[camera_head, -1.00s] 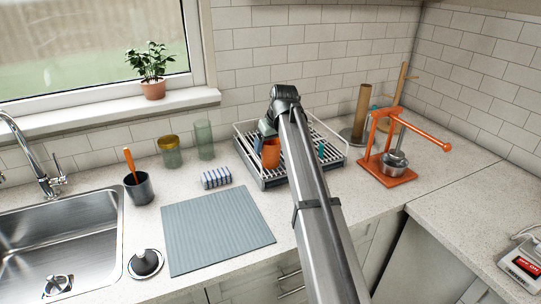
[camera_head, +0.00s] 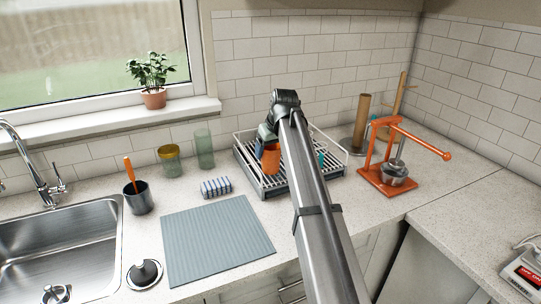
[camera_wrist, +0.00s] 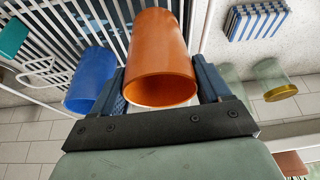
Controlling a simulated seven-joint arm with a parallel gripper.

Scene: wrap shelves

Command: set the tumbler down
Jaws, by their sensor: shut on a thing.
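The orange tumbler (camera_head: 270,159) is over the left part of the dish rack (camera_head: 273,193) in the head view. In the wrist view the tumbler (camera_wrist: 160,45) stands between the two blue fingers, its open rim toward the camera. My gripper (camera_wrist: 162,78) is shut on it. In the head view my gripper (camera_head: 266,133) is partly hidden by my arm. The rack's white bars show behind the tumbler. I cannot tell whether its base touches them.
A blue cup (camera_wrist: 91,78) is close beside one finger. A teal item (camera_wrist: 13,37) is farther left. The grey mat (camera_head: 218,241) is bare.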

